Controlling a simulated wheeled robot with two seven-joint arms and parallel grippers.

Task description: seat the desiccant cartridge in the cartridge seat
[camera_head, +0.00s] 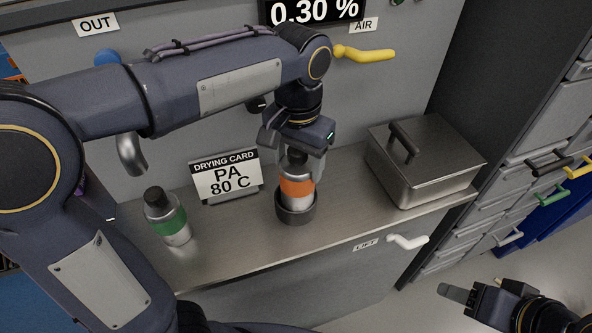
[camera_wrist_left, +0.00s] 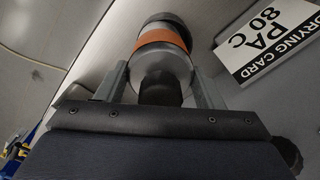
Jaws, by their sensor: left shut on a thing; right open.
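A cartridge with an orange band (camera_head: 296,187), silver body and dark cap stands roughly upright on the steel counter. Its lower end is inside the dark round cartridge seat (camera_head: 295,212); how deep it sits cannot be told. My left gripper (camera_head: 297,156) is shut on its dark cap from above. In the left wrist view the orange-banded cartridge (camera_wrist_left: 162,41) shows beyond the fingers, with the dark seat rim behind it. A second cartridge with a green band (camera_head: 170,221) stands on the counter to the left. My right gripper (camera_head: 482,294) is open and empty at the lower right, off the counter.
A drying card (camera_head: 226,178) reading "PA 80 C" stands behind, left of the seat. A lidded steel box (camera_head: 420,165) is on the right of the counter. A yellow handle (camera_head: 365,54) juts from the back panel; a white LIFT handle (camera_head: 408,241) is on the front.

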